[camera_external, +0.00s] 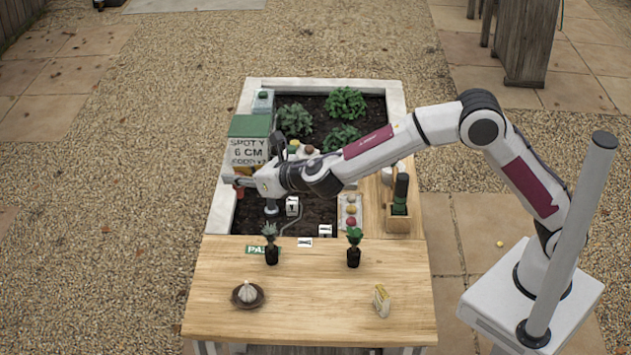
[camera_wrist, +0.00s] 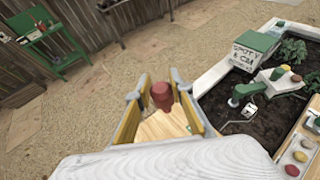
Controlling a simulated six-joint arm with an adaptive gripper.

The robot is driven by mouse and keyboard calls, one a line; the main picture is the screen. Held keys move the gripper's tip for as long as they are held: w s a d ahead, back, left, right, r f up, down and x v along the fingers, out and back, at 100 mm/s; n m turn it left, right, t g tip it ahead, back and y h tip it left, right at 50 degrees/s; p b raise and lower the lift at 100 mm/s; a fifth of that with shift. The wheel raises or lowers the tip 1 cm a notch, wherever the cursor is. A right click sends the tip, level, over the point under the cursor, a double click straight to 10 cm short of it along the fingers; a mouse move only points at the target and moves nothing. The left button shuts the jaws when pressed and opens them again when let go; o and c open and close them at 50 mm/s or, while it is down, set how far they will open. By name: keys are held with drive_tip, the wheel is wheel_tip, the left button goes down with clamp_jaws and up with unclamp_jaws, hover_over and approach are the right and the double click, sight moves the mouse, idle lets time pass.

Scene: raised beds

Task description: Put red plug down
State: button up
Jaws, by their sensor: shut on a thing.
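The red plug (camera_wrist: 161,96) is between the two fingers of my gripper (camera_wrist: 158,84) in the wrist view, and the gripper is shut on it. In the external view my gripper (camera_external: 231,181) reaches left to the left rim of the raised bed, and a small red part of the plug (camera_external: 240,191) shows under the fingers. A light wooden surface (camera_wrist: 160,127) shows below the plug in the wrist view. I cannot tell whether the plug touches anything beneath it.
A sign box reading "SPOT Y 6 CM" (camera_external: 249,151) stands just behind my gripper. A wooden table (camera_external: 310,300) at the front holds two potted plants (camera_external: 271,250), a bowl with a garlic-like bulb (camera_external: 247,294) and a small packet (camera_external: 381,301). The table's middle is clear.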

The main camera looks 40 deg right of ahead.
drive_tip(key=s+d+r+n+g+y, duration=0.1)
drive_tip(key=s+d+r+n+y, duration=0.1)
drive_tip(key=s+d+r, duration=0.2)
drive_tip(key=s+d+r+n+g+y, duration=0.1)
drive_tip(key=s+d+r, duration=0.4)
drive_tip(key=s+r, duration=0.5)
drive_tip(key=s+d+r+n+y, duration=0.2)
drive_tip(key=s+r, duration=0.5)
drive_tip(key=s, duration=0.6)
drive_tip(key=shift+d+r+n+g+y, duration=0.3)
drive_tip(key=shift+d+r+g+y, duration=0.15)
drive_tip(key=shift+d, duration=0.9)
drive_tip(key=shift+f, duration=0.1)
idle(1.1)
